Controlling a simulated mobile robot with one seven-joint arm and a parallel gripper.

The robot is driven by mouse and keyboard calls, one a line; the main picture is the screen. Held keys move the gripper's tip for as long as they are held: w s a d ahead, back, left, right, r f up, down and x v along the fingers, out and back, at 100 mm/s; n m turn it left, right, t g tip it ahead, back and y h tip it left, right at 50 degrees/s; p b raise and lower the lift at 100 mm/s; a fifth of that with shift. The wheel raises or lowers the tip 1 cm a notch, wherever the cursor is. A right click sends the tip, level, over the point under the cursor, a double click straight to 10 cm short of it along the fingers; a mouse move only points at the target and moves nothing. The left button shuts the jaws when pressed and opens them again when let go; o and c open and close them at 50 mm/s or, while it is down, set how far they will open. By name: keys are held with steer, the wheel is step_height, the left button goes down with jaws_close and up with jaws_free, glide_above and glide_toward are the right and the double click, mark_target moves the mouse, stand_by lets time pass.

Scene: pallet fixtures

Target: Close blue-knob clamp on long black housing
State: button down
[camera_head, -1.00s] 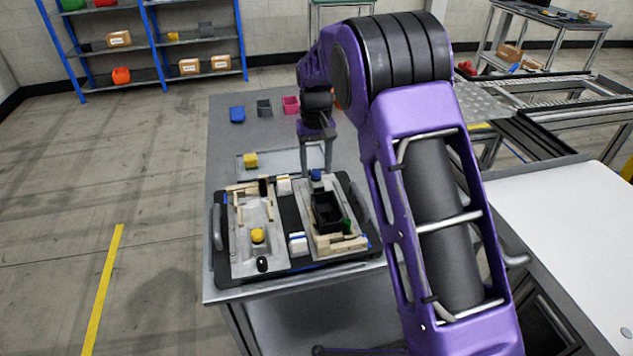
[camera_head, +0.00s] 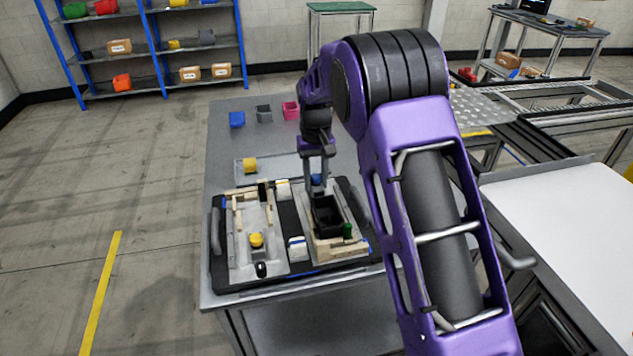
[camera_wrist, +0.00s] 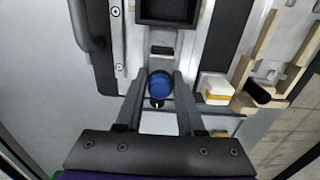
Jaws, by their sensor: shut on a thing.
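The blue knob (camera_wrist: 160,86) of the clamp sits between my gripper's (camera_wrist: 159,82) two fingers in the wrist view, and the fingers are shut on it. The clamp's dark pad (camera_wrist: 162,51) lies between the knob and the black housing (camera_wrist: 168,10). In the head view the blue knob (camera_head: 317,180) shows at the tips of my gripper (camera_head: 317,183), at the far end of the long black housing (camera_head: 327,215). The housing lies in the right-hand fixture. Whether the pad touches the housing is not clear.
The left fixture holds a yellow knob (camera_head: 256,240) and a black knob (camera_head: 261,269). A white block (camera_head: 298,248) stands between the fixtures. A green piece (camera_head: 347,230) is at the housing's near end. Blue (camera_head: 237,119), grey (camera_head: 264,114) and pink (camera_head: 290,109) bins stand at the back.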

mark_target(319, 190)
stand_by(0.4)
steer(key=shift+s+d+b, duration=0.2)
steer(key=shift+s, duration=0.45)
steer(key=shift+s+d+b, duration=0.15)
steer(key=shift+s+b, duration=0.05)
steer(key=shift+s, duration=0.4)
steer(key=c, duration=0.7)
jaws_free()
steer(key=shift+r, duration=0.1)
step_height(319, 190, up, 5)
steer(key=p, duration=0.4)
steer(key=shift+r, duration=1.4)
